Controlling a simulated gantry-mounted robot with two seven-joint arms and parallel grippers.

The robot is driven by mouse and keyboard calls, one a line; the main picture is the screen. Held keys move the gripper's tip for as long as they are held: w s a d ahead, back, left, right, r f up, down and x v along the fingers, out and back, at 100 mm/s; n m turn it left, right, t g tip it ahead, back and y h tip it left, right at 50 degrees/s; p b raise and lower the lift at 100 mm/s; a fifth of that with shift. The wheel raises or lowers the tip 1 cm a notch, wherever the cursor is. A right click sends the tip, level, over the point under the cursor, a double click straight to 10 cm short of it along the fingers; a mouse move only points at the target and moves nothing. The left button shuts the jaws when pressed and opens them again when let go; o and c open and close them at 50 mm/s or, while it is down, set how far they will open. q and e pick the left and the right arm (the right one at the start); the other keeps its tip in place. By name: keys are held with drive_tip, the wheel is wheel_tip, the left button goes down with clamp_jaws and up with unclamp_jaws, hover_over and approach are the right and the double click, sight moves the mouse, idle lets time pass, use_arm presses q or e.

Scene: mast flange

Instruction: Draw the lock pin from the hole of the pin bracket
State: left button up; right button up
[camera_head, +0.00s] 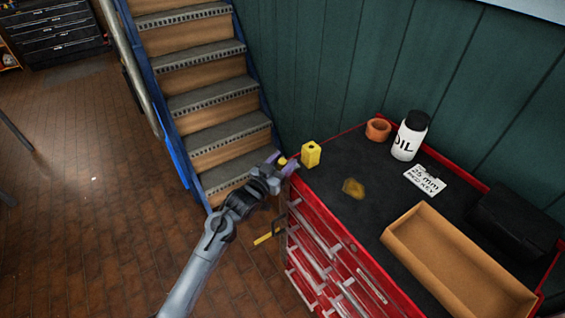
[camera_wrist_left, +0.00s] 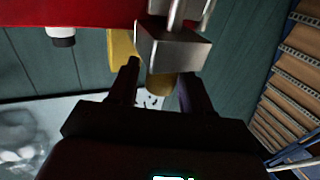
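My left gripper (camera_head: 282,164) is at the near left corner of the red cabinet, with a small yellow knob (camera_head: 281,160) between its fingers. In the left wrist view, the fingers (camera_wrist_left: 160,92) stand apart on either side of a short yellow cylinder (camera_wrist_left: 159,84), which looks like the lock pin's head. A narrow gap seems to show on each side. The cylinder meets a grey metal block (camera_wrist_left: 172,48) with two metal bars, apparently the pin bracket. The pin's shaft and the hole are hidden. My right gripper is out of view.
A yellow block (camera_head: 311,155) stands close to the gripper on the cabinet top. Stairs (camera_head: 215,110) rise behind the arm.

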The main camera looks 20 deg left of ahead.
use_arm(q)
drive_tip(key=c, duration=0.8)
drive_tip(key=shift+r+p, duration=4.55)
drive_tip(key=shift+r, duration=0.25)
drive_tip(key=shift+c, duration=0.2)
drive_tip(key=shift+s+f, duration=0.1)
